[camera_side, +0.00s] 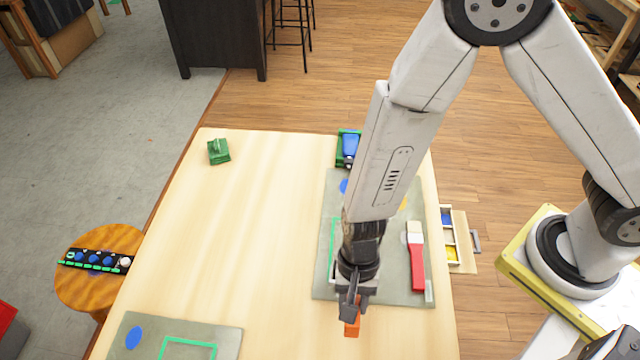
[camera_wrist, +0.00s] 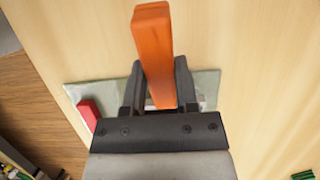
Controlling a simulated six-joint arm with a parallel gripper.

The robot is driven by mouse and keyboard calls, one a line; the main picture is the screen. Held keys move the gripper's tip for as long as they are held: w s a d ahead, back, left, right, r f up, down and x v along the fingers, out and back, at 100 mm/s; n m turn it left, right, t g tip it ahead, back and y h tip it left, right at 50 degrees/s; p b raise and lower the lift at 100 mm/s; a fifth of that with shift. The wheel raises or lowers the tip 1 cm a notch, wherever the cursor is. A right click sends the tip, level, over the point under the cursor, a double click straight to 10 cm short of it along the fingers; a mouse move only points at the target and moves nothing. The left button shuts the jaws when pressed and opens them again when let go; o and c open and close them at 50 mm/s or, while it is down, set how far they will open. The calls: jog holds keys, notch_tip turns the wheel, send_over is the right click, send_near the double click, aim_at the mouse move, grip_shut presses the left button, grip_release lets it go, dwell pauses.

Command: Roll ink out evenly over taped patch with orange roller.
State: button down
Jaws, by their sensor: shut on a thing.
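My gripper (camera_side: 352,305) is shut on an orange bar (camera_side: 351,328), which looks like the orange roller's handle. The wrist view shows the orange bar (camera_wrist: 158,55) between both fingers. No roller head can be made out. My gripper is over the front edge of a grey-green mat (camera_side: 322,285) on the table's right side. Green tape (camera_side: 333,240) shows on that mat, but my arm hides most of the outline. A second mat (camera_side: 228,338) at the front left bears a green taped patch (camera_side: 188,350), cut off by the frame, and a blue spot (camera_side: 133,338).
A red-handled brush (camera_side: 416,262) lies on the right mat. A green holder with a blue item (camera_side: 348,148) stands behind it. A green block (camera_side: 218,151) sits at the table's back left. A stool (camera_side: 98,285) holds a dark strip of pots. The table's middle left is clear.

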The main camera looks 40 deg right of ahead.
jog(key=shift+f, duration=0.4)
dwell(0.3)
jog(key=shift+w+d, duration=1.55)
jog(key=shift+d, duration=0.05)
jog(key=shift+w, duration=0.1)
jog(key=shift+w+d, duration=1.5)
jog(key=shift+d, duration=0.05)
jog(key=shift+w+d, duration=1.55)
jog(key=shift+d, duration=0.05)
jog(key=shift+s+a, duration=3.15)
jog(key=shift+a, duration=0.05)
